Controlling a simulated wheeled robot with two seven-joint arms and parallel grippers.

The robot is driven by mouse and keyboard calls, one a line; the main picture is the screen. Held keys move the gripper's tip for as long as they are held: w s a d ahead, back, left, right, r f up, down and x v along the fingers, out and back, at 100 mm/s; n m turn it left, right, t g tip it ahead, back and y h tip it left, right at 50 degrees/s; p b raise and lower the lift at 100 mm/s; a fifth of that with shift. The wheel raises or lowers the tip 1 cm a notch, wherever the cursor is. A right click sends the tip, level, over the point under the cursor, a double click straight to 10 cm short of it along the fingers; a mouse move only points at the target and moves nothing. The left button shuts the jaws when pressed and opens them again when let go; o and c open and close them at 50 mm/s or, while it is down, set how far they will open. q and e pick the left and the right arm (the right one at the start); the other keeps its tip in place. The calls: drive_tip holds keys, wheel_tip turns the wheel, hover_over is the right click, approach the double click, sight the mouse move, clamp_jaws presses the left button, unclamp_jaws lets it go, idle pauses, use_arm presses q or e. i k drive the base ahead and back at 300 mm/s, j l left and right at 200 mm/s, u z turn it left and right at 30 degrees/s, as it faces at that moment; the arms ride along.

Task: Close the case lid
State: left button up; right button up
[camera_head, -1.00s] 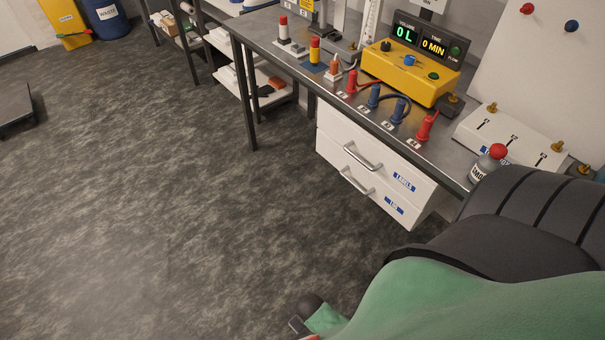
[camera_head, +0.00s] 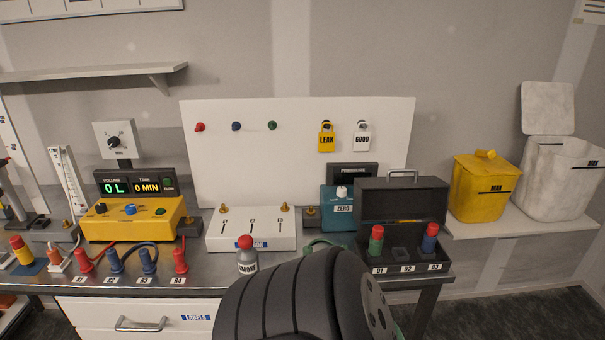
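The dark grey case (camera_head: 447,262) stands at the right end of the bench. Its lid (camera_head: 402,200) is up, standing upright at the back, with a handle on its top edge. In the case's front part a green tube with a red cap (camera_head: 376,240) stands at the left slot and a blue one with a red cap (camera_head: 430,238) at the right slot; the middle slot looks empty. A dark rounded part of my own arm fills the bottom centre, left of and in front of the case. Neither gripper's fingers show.
A bottle with a red cap (camera_head: 247,256) stands at the bench front, left of my arm. A teal meter (camera_head: 339,208) stands just left of the lid. A yellow bin (camera_head: 482,190) and a white bin (camera_head: 558,180) stand right of the case. A white switch box (camera_head: 252,230) is behind the bottle.

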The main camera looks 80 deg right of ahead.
sight(388, 199)
drive_tip(key=z, duration=3.35)
